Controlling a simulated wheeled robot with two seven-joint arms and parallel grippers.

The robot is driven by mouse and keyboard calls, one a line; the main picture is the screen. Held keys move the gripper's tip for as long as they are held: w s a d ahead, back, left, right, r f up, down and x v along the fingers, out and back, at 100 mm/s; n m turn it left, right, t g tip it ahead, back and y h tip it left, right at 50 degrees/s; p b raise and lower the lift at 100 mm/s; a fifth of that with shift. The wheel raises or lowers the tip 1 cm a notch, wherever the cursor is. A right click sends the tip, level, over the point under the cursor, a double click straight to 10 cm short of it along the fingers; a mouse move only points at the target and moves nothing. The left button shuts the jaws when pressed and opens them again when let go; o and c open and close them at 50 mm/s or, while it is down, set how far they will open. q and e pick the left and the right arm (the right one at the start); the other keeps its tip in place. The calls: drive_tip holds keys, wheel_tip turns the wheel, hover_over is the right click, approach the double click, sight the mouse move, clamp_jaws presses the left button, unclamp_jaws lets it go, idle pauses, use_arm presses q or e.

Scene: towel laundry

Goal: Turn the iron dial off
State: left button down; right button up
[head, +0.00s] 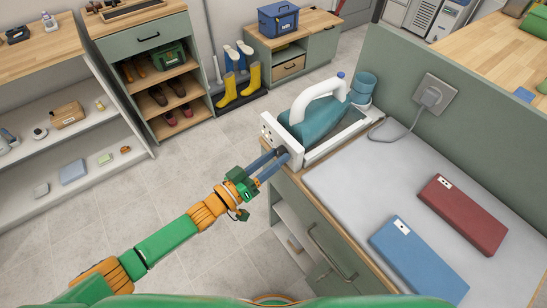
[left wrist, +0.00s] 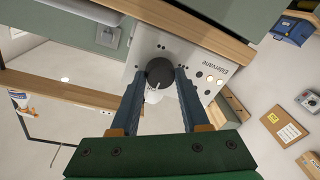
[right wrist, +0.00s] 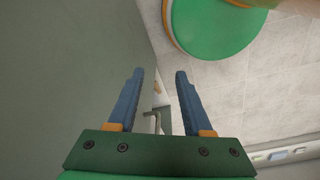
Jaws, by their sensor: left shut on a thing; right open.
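The teal iron (head: 318,115) with a white handle rests in its white stand (head: 335,143) at the corner of the counter. The stand's white front panel also shows in the left wrist view (left wrist: 185,52), with a black round dial (left wrist: 160,72) and a row of small round lights (left wrist: 210,79). A pale mark shows on the dial's lower edge in that picture. My left gripper (head: 280,156) is at the panel, its blue fingers shut on the dial from both sides. My right gripper (right wrist: 160,74) is open and empty, seen only in the right wrist view.
A plug sits in the wall socket (head: 435,95) behind. A shoe shelf (head: 165,95) and yellow boots (head: 240,87) stand across clear floor.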

use_arm(q)
drive_tip(key=shift+c, duration=1.9)
unclamp_jaws()
drive_tip(key=v, duration=0.7)
drive_tip(key=shift+b, duration=0.4)
